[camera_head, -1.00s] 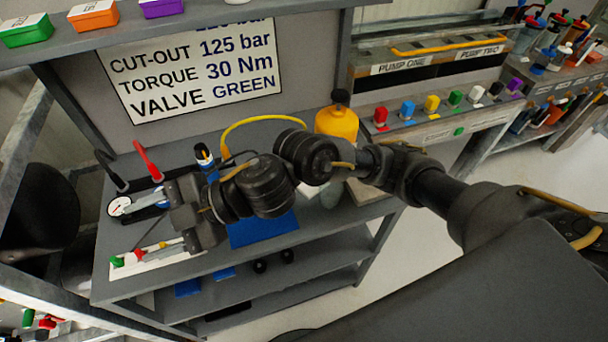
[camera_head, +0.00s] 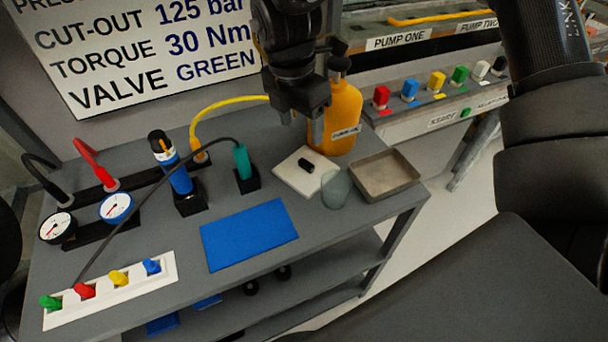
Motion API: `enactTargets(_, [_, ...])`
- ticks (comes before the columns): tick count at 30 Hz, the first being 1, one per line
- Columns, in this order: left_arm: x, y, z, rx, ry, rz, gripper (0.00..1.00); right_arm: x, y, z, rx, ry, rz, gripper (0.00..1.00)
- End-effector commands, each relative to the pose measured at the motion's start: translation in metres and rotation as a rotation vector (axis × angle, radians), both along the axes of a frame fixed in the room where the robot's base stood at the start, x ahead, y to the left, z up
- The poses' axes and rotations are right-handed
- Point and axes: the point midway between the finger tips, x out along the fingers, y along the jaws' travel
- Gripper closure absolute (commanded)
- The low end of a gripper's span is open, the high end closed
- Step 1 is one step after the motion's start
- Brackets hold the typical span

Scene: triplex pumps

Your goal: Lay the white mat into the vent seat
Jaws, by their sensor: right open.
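A flat off-white square that looks like the white mat (camera_head: 284,179) lies on the grey bench top, with a small black piece (camera_head: 306,165) on it. My right gripper (camera_head: 302,121) points down above and behind this square, in front of the orange bottle (camera_head: 344,108). It is open, and I see nothing held in it. It looks apart from the square, but its exact height is hard to judge. I cannot identify the vent seat with certainty in this view. My left gripper is not in view.
A shallow metal tray (camera_head: 414,178) and a clear cup (camera_head: 336,190) stand right of the square. A blue mat (camera_head: 248,236) lies in front. Left are a blue tool (camera_head: 180,180), a teal-handled probe (camera_head: 242,161), gauges (camera_head: 116,207) and a white peg strip (camera_head: 128,291).

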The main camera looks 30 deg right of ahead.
Motion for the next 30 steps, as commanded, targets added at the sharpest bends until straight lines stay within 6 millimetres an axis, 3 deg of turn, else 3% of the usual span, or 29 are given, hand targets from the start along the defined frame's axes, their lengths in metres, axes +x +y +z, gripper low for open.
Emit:
enactTargets(4, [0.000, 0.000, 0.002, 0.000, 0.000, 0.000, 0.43, 0.000, -0.001, -0.005, 0.000, 0.001, 0.000, 0.38])
enactTargets(13, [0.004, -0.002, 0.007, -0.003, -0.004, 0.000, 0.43, 0.001, -0.006, -0.048, 0.001, 0.001, 0.001, 0.38])
enactTargets(22, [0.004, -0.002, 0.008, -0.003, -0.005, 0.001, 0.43, 0.002, -0.007, -0.060, 0.001, 0.001, 0.002, 0.38])
enactTargets(30, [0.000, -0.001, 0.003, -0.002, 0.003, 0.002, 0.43, 0.003, -0.013, -0.098, 0.001, 0.001, 0.002, 0.38])
